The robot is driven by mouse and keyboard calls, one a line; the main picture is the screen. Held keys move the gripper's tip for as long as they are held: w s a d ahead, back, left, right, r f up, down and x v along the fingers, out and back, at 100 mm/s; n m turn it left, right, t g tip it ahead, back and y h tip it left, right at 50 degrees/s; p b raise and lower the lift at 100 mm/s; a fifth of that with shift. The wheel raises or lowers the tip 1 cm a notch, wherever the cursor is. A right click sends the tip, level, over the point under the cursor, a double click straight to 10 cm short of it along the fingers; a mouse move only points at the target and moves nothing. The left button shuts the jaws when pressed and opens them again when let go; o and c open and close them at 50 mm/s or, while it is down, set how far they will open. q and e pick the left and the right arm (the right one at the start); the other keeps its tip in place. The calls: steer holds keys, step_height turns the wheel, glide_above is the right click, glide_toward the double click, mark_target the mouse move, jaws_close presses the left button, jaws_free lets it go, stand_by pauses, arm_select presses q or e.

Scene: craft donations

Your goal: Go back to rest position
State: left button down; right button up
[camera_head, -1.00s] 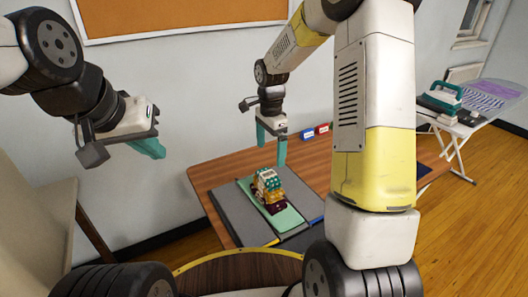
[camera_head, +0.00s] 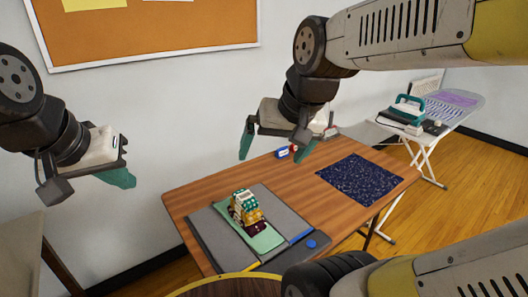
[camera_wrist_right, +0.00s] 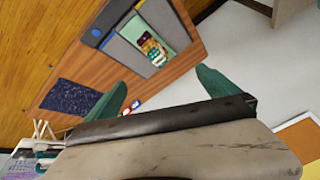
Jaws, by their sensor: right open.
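My left gripper (camera_head: 118,178) is raised at the left, in front of the wall and away from the table. Its teal fingertip shows, but the angle hides whether the jaws are apart. My right gripper (camera_head: 274,150) hangs above the back of the wooden table, open, with its teal fingers well apart. In the right wrist view, the gap between the fingers (camera_wrist_right: 158,90) is empty. The stack also shows in the right wrist view (camera_wrist_right: 153,50).
A dark blue patterned cloth (camera_head: 360,180) lies on the right of the table (camera_head: 305,205). Small blue and red items (camera_head: 283,152) sit at its back edge. An ironing board (camera_head: 455,105) with a teal iron (camera_head: 408,108) stands at the right.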

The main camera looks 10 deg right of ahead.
steer(key=shift+s+n+t, duration=0.4)
steer(key=shift+s+n, duration=0.4)
steer(key=shift+s, duration=0.55)
